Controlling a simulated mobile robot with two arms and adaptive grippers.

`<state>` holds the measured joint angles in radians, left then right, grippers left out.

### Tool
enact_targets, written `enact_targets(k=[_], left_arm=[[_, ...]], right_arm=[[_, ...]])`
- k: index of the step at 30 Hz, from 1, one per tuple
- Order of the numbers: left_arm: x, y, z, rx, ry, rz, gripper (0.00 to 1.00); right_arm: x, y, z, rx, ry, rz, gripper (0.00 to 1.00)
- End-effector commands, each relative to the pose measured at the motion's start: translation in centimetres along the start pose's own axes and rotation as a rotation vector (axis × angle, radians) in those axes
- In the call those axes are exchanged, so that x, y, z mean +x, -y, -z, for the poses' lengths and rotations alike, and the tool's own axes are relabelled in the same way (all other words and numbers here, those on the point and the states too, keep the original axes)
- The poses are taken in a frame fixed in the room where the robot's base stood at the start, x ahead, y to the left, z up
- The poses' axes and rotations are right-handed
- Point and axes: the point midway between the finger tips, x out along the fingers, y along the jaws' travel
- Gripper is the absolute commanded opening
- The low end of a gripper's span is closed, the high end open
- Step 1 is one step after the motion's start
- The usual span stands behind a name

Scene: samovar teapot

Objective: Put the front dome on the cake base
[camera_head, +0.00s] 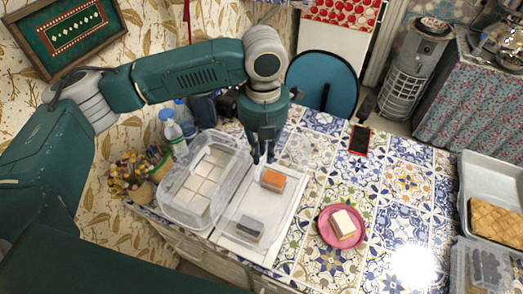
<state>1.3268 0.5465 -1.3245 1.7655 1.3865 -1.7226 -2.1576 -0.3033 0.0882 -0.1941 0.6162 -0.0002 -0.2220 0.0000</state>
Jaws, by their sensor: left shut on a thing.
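My left gripper (263,160) points down above the far end of a white rectangular base (229,244). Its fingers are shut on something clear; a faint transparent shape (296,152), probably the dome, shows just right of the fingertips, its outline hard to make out. On the white base sit an orange-topped cake piece (272,180) and a grey-topped piece (249,228). Left of it, a clear plastic cover (168,200) stands around several white square pieces (205,175). My right gripper is not in view.
A pink plate (327,238) with a cake slice (343,225) stands on the tiled table right of the base. Bottles (173,132) and a basket (140,190) stand at left. A metal tray (474,169) is at right.

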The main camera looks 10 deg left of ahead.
Motion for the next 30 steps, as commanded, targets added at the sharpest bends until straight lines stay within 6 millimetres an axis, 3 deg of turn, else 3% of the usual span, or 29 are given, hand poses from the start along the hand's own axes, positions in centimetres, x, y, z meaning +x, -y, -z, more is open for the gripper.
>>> enact_targets(k=[1,5,17,30], left_arm=[[1.1,-0.1,0.0,-0.001,0.001,-0.001,0.00],[2.4,-0.1,0.0,-0.001,0.000,0.000,0.00],[6.7,0.0,0.0,0.000,-0.001,0.000,0.00],[10.5,-0.1,0.0,-0.002,0.000,0.000,0.00]], right_arm=[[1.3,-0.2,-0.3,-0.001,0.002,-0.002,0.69],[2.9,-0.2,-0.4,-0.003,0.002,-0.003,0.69],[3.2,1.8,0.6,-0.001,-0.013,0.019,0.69],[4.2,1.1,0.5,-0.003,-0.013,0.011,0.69]])
